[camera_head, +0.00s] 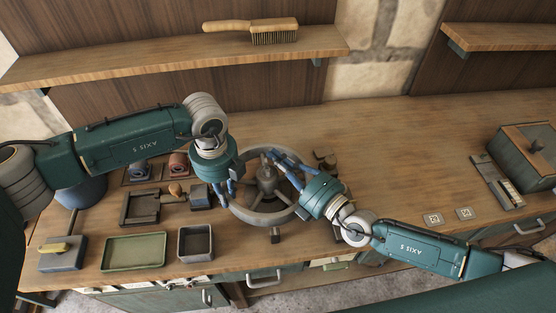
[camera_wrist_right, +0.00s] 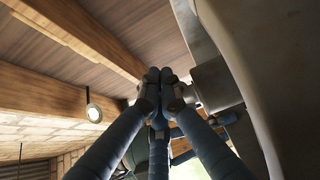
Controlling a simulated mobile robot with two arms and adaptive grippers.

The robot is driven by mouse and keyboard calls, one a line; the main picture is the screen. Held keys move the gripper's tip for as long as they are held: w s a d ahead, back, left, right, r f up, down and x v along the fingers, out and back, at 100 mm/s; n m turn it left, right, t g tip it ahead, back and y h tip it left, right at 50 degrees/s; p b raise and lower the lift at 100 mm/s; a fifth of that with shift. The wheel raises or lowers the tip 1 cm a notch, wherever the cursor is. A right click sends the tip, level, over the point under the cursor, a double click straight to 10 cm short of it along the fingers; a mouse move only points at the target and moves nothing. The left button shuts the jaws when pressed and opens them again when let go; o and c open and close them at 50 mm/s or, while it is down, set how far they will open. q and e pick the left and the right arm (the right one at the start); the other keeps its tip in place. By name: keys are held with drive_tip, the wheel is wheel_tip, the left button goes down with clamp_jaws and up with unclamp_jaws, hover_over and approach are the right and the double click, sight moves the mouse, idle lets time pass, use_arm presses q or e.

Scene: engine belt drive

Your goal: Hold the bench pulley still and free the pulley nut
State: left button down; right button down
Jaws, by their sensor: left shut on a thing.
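The bench pulley (camera_head: 239,212) is a large grey spoked wheel on the bench in the middle of the head view. My left gripper (camera_head: 231,191) is at its left rim, with blue fingers shut on the rim. My right gripper (camera_head: 270,157) reaches over the wheel from the right, its fingers by the top of the hub. In the right wrist view its fingertips (camera_wrist_right: 160,77) come close together beside a grey stub on the hub (camera_wrist_right: 213,87). I cannot make out the pulley nut clearly, or whether anything is between these fingertips.
A green tray (camera_head: 134,252), a dark open box (camera_head: 195,243) and a grey block (camera_head: 62,254) stand at the front left. A dark fixture (camera_head: 139,207) lies left of the wheel. A brush (camera_head: 262,30) lies on the shelf. The bench right of the wheel is mostly clear.

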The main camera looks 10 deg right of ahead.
use_arm(q)
drive_tip(key=shift+w+d+r, duration=0.15)
drive_tip(key=shift+d+r, duration=0.1)
drive_tip(key=shift+d, duration=0.15)
use_arm(e)
drive_tip(key=shift+w+f+n+g+y, duration=0.1)
drive_tip(key=shift+n+g+y, duration=0.5)
drive_tip(key=shift+y, duration=0.1)
drive_tip(key=shift+d, duration=0.1)
drive_tip(key=d, duration=1.4)
drive_tip(key=v, duration=1)
drive_tip(key=shift+s+a+r, duration=0.2)
drive_tip(key=shift+s, duration=0.4)
use_arm(q)
drive_tip(key=c, duration=1.6)
unclamp_jaws()
drive_tip(key=shift+d, duration=0.15)
drive_tip(key=shift+f, duration=0.1)
use_arm(e)
drive_tip(key=shift+d, duration=0.3)
use_arm(q)
drive_tip(key=shift+a+f, duration=0.1)
drive_tip(key=shift+a, duration=0.1)
use_arm(e)
drive_tip(key=shift+w+a+f, duration=0.1)
